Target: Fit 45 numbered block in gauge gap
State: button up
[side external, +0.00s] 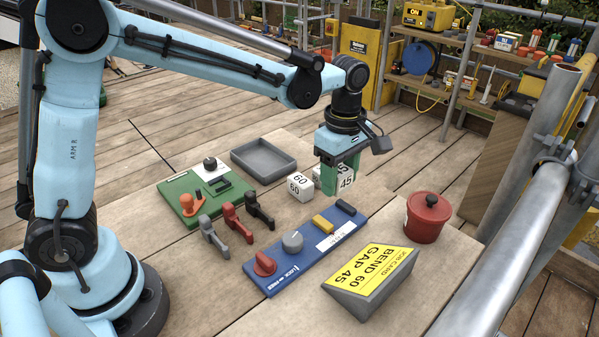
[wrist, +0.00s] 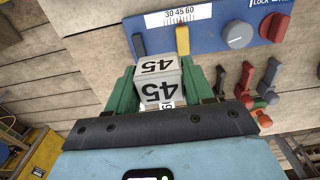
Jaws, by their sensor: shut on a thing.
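My gripper (side external: 345,176) has green fingers shut on the white 45 block (side external: 346,182). In the wrist view the 45 block (wrist: 158,84) sits between the fingers, with 45 on two faces. The gauge is a blue panel (side external: 289,266) with a dark block (side external: 346,207), a yellow block (side external: 322,224), a grey dial (side external: 292,242) and a red knob (side external: 264,264). The gap lies between the dark and yellow blocks, beside a scale reading 30 45 60 (wrist: 180,15). My gripper is behind the panel's far end, apart from the gap. Its clearance over the bench is unclear.
A white 60 block (side external: 299,187) stands left of my gripper. A grey tray (side external: 263,158), a green board (side external: 184,196), several levers (side external: 232,220), a red pot (side external: 427,218) and a yellow job card reading BEND 60 GAP 45 (side external: 373,271) surround the panel.

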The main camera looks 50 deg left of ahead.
aim_at(336, 218)
jog(key=shift+f, duration=3.3)
jog(key=shift+f, duration=0.9)
jog(key=o, duration=1)
jog(key=shift+o, duration=0.5)
jog(key=shift+r, duration=3.55)
jog(key=shift+s+r, duration=0.1)
jog(key=s+a+r+m+t, duration=0.2)
jog(key=s+m, duration=0.4)
jog(key=m, duration=0.3)
jog(key=s+a+r+m+t, duration=0.3)
jog(key=s+a+m+t, duration=0.2)
jog(key=m, duration=0.4)
jog(key=shift+s+a, duration=0.9)
jog(key=shift+a, duration=0.1)
